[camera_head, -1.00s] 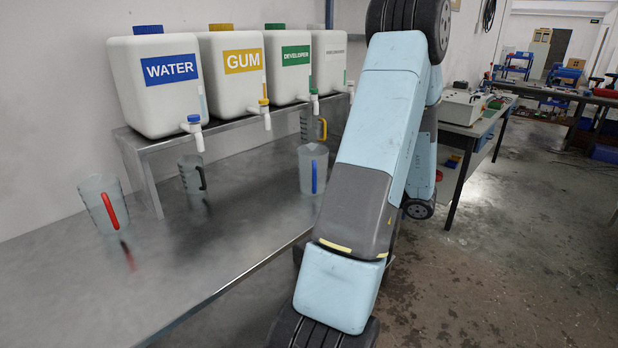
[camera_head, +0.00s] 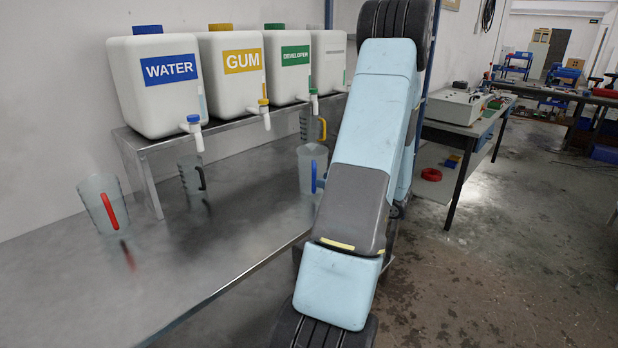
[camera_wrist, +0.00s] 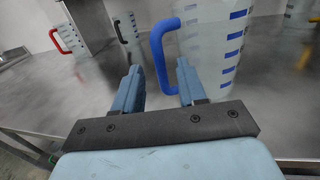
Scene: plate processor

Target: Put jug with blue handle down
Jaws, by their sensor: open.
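The jug with the blue handle is clear with blue marks and stands upright on the metal table, in the head view (camera_head: 308,160) and large in the wrist view (camera_wrist: 212,50). In the wrist view its blue handle (camera_wrist: 158,58) shows between the two fingers of my gripper (camera_wrist: 158,72). The fingers are open, with a gap on each side of the handle. How far the handle reaches in between them is hard to tell. In the head view my arm hides my gripper.
A jug with a red handle (camera_head: 103,205) and one with a black handle (camera_head: 190,176) stand to the left. A jug with a yellow handle (camera_head: 309,126) stands behind. White containers (camera_head: 160,85) line a metal shelf (camera_head: 140,150). The front of the table (camera_head: 190,270) is clear.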

